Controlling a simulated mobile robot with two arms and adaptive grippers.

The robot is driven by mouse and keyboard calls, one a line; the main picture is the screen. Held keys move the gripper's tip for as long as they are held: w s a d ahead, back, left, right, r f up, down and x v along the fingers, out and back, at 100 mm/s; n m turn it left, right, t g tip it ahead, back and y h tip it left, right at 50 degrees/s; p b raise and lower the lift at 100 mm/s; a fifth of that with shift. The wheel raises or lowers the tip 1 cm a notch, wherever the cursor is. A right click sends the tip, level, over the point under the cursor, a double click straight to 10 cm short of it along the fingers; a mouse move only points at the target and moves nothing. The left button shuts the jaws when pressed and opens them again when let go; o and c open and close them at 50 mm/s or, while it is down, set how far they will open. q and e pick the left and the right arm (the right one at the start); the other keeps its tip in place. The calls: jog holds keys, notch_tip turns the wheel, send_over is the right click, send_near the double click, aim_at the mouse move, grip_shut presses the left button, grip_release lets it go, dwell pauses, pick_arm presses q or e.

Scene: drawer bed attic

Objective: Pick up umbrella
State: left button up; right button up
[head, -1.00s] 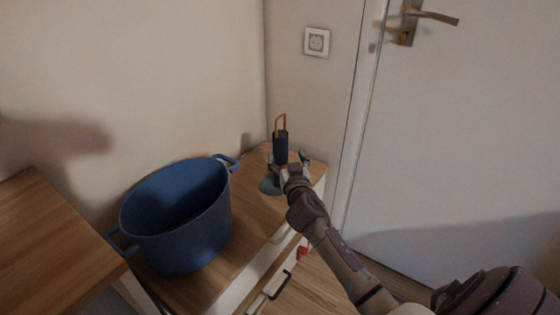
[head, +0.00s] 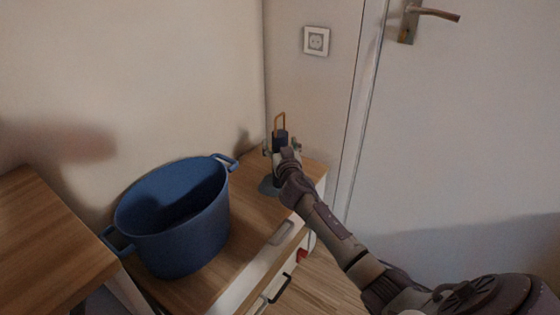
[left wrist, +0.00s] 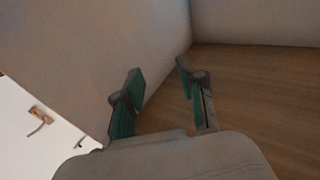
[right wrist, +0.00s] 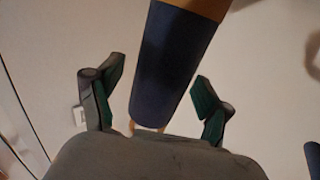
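The dark blue umbrella (head: 280,136) with a tan loop handle stands upright near the back right corner of the wooden cabinet top. In the right wrist view the umbrella (right wrist: 172,70) lies between the spread fingers (right wrist: 158,85), with a gap on each side. My left gripper (left wrist: 158,82) is open and empty in the left wrist view; it is not in the head view.
A large blue pot (head: 178,235) stands on the cabinet top (head: 247,220), left of the umbrella. A wooden surface (head: 45,245) is at the far left. A white door (head: 465,130) is on the right. The wall with a socket (head: 316,41) is close behind the umbrella.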

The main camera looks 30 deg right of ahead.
grip_shut()
jog(key=shift+r, duration=0.2)
dwell(0.3)
